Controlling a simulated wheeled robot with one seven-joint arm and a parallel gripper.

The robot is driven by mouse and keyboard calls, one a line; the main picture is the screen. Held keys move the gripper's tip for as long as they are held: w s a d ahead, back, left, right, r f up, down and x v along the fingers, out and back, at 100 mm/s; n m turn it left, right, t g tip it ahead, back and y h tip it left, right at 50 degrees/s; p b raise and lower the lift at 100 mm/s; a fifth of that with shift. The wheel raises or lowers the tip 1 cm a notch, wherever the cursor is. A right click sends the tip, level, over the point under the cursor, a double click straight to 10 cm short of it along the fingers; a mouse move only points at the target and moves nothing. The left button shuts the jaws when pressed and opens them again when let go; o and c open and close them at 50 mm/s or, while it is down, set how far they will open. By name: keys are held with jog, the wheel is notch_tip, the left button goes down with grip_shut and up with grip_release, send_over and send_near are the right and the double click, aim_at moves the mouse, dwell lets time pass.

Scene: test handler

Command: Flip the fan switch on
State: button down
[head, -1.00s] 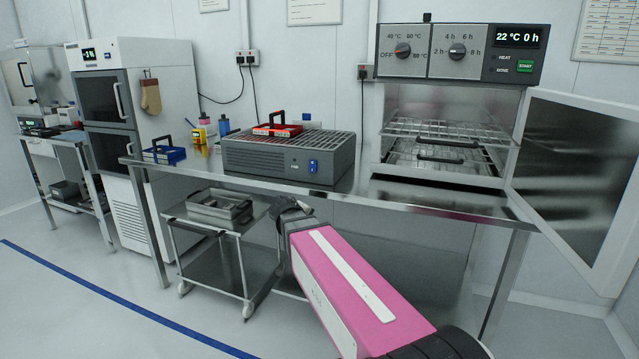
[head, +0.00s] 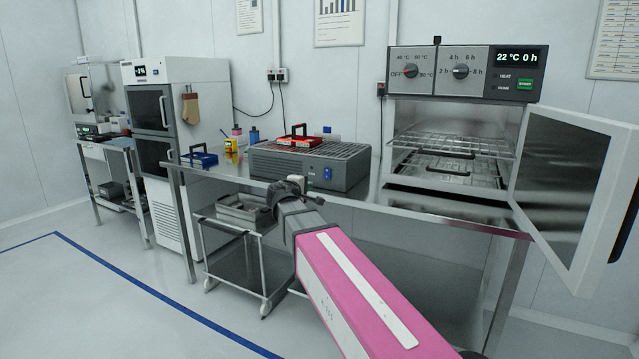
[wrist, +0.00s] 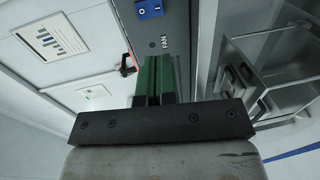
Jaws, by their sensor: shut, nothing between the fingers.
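The fan unit (head: 270,176) is a grey box with a slatted top on the steel bench. Its blue rocker switch (head: 328,174) is on the right part of the front face. In the wrist view the switch (wrist: 149,9), with O and I marks, is cut by the top edge, near the FAN label (wrist: 137,42). Which way it is pressed is not clear. My gripper (wrist: 153,62) is shut and empty, its green fingers in front of the unit's face and apart from the switch in the picture. In the head view the fingertips are hard to make out.
A red tray (head: 299,142) lies on the fan unit and a blue tray (head: 200,159) left of it. An oven (head: 461,75) with its door (head: 565,190) swung open stands right. A steel cart (head: 235,222) stands below the bench edge.

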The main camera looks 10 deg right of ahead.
aim_at(327, 179)
jog(key=x, duration=1.4)
jog(key=shift+w+d+f, duration=0.1)
jog(key=shift+w, duration=0.05)
jog(key=shift+s, duration=0.3)
jog(key=s+a+f, duration=0.1)
jog(key=s+a, duration=0.7)
jog(key=s, duration=0.2)
jog(key=shift+s+a+f, duration=0.15)
jog(key=shift+s+f, duration=0.2)
jog(key=shift+s, duration=0.05)
